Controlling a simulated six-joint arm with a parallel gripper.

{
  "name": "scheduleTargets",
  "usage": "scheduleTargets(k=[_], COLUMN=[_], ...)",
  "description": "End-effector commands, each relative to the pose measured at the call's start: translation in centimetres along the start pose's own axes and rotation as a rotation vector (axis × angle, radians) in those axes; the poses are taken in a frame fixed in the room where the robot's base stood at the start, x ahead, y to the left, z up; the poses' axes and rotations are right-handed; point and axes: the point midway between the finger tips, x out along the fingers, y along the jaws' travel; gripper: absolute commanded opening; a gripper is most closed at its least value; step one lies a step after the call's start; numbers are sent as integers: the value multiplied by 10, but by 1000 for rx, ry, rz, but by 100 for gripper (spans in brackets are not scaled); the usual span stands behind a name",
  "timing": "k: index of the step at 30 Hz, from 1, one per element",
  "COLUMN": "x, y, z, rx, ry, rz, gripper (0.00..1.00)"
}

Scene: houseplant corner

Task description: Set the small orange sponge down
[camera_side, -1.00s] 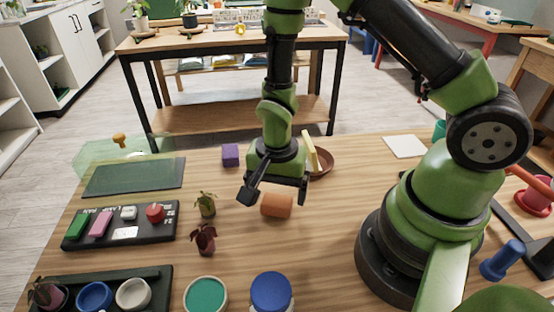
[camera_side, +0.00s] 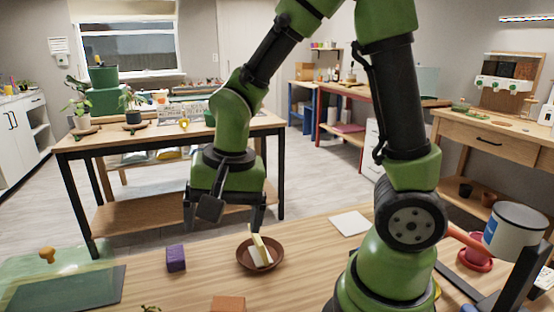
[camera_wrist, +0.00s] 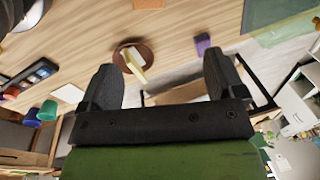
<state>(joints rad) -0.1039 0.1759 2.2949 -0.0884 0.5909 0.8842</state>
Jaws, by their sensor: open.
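The small orange sponge (camera_side: 229,303) lies on the wooden table at the bottom edge of the side view, partly cut off. It also shows at the top edge of the wrist view (camera_wrist: 149,4). My gripper (camera_side: 226,215) is open, with nothing between its fingers. It is raised above the table and apart from the sponge. In the wrist view my gripper's two fingers (camera_wrist: 160,76) are wide apart.
A brown saucer (camera_side: 242,263) holds a yellow-and-white item (camera_side: 260,251). A purple block (camera_side: 176,258) stands left of it, and a white square (camera_side: 350,223) lies to the right. A dark green mat (camera_side: 70,290) is at the left. Bare tabletop lies between these.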

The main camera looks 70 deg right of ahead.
Motion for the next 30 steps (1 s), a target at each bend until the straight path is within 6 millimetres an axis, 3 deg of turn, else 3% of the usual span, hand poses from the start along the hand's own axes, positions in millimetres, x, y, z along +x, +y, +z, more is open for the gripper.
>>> scheduleTargets(k=[1, 6, 12, 18, 30], x=[-23, -79, -119, -131, -132], y=[3, 22, 47, 60, 62], z=[1, 12, 32, 44, 45], rx=[-52, -265, -489, -604, -618], ry=[24, 105, 221, 286, 293], rz=[-60, -211, -343, -394, -399], gripper=[88, 88, 88, 88, 88])
